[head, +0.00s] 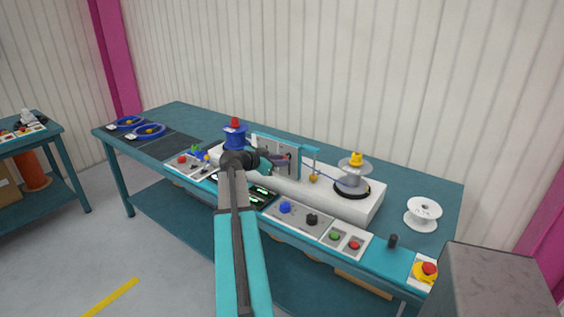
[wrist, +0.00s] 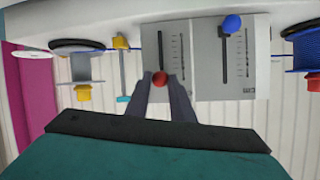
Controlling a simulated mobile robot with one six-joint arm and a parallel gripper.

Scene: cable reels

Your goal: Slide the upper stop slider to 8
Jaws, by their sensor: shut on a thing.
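An upright grey panel (wrist: 205,90) carries two slotted sliders with tick scales; it also shows side-on in the head view (head: 291,150). The wrist view shows the panel upside down. The left slider there has a red knob (wrist: 160,78), at the lower end of its visible slot in the picture. The other slider has a blue knob (wrist: 232,23), near the upper end of its slot. My gripper (wrist: 161,84) is shut on the red knob; in the head view it is at the panel's face (head: 271,157). Scale numbers and slider names are too small to read.
The panel stands on a white machine base (head: 338,198) between a blue reel (head: 235,138) and a grey reel (head: 352,180) with a yellow top. A thin cable runs beside the panel. Button boxes (head: 290,213) line the bench's front. An empty white reel (head: 423,213) lies at right.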

